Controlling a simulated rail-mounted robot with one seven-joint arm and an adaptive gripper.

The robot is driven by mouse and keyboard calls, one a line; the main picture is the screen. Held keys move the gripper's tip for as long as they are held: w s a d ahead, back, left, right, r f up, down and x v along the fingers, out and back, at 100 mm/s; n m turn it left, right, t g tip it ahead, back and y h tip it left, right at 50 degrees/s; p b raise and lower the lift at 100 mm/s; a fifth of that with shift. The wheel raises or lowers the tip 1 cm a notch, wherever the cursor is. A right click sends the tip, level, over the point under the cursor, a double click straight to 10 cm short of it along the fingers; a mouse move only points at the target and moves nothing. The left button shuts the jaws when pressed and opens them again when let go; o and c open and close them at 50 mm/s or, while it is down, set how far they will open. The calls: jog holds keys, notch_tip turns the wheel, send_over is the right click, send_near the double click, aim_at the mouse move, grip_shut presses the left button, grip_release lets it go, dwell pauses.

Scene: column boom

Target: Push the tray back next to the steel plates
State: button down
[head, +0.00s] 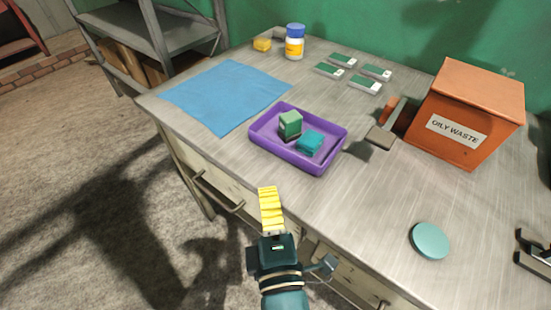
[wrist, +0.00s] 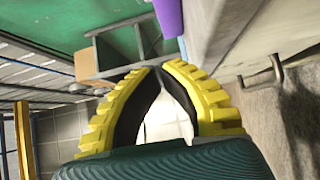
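The purple tray (head: 262,141) lies on the metal workbench, in the middle of the head view. It holds a green block (head: 290,122) and a teal block (head: 310,143). Several small flat plates (head: 365,83), green-looking on top with pale edges, lie in a group behind it to the right, apart from it. My gripper (head: 267,190) has its yellow fingers at the bench's front edge, short of the tray and not touching it. The fingertips meet in the wrist view (wrist: 160,68) with nothing between them. A purple strip of the tray (wrist: 168,17) shows beyond them.
A blue cloth (head: 225,92) lies left of the tray. A teal disc (head: 430,240) lies front right.

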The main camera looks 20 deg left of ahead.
jog(key=b+x, duration=0.2)
jog(key=x, duration=0.5)
jog(key=shift+w+a, duration=0.15)
jog(key=shift+w, duration=0.2)
jog(key=w, duration=0.1)
jog(key=w+b, duration=0.1)
jog(key=shift+w+d, duration=0.3)
jog(key=shift+d, duration=0.1)
jog(key=shift+w+d+b, duration=0.15)
jog(key=shift+w+b, duration=0.2)
jog(key=shift+w, duration=0.1)
